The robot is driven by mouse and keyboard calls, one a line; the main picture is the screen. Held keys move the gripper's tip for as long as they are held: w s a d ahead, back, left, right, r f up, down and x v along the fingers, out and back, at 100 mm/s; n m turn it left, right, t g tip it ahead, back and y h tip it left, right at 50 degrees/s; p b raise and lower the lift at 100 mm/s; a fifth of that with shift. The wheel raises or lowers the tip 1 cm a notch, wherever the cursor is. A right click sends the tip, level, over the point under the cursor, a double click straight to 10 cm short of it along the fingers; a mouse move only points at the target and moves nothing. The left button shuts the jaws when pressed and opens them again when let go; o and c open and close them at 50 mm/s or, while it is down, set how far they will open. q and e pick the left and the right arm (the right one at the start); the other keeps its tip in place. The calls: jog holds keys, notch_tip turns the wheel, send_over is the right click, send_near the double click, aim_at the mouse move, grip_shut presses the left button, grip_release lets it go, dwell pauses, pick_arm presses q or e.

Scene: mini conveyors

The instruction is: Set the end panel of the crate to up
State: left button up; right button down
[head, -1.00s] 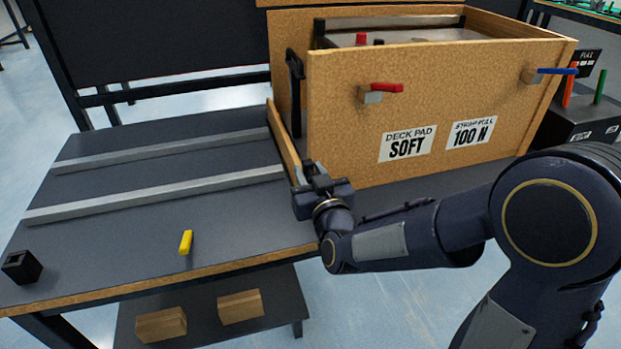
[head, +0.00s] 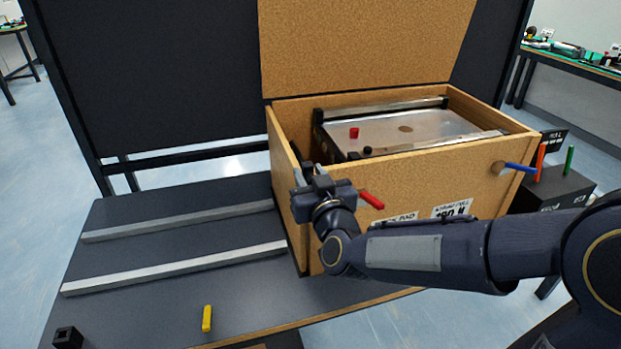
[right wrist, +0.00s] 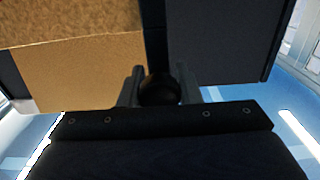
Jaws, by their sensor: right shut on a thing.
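The wooden crate (head: 460,185) stands on the dark table. Its end panel (head: 281,140) stands about upright at the crate's left end, its top edge close to the height of the walls. My right gripper (head: 308,178) is at the near upper part of that panel. In the right wrist view its fingers (right wrist: 159,88) are shut around a dark round knob (right wrist: 159,91). The gripper hides the corner where panel and front wall meet, so I cannot tell whether they touch. The red latch (head: 371,200) is on the front wall beside my gripper. My left gripper is out of view.
The crate's lid (head: 365,45) stands open at the back. A metal device (head: 410,130) sits inside. A blue lever (head: 520,167) is at the front wall's right. Two rails (head: 180,267), a yellow piece (head: 207,318) and a black block (head: 67,338) are on the table at left.

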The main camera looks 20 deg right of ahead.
jog(key=shift+r, duration=0.45)
jog(key=c, duration=1.4)
grip_release()
jog(key=o, duration=0.3)
jog(key=shift+f, duration=0.15)
jog(key=shift+s, duration=0.1)
jog(key=s, duration=0.7)
jog(key=shift+s+d+p, duration=0.15)
jog(key=shift+s+p, duration=0.15)
jog(key=shift+p, duration=0.1)
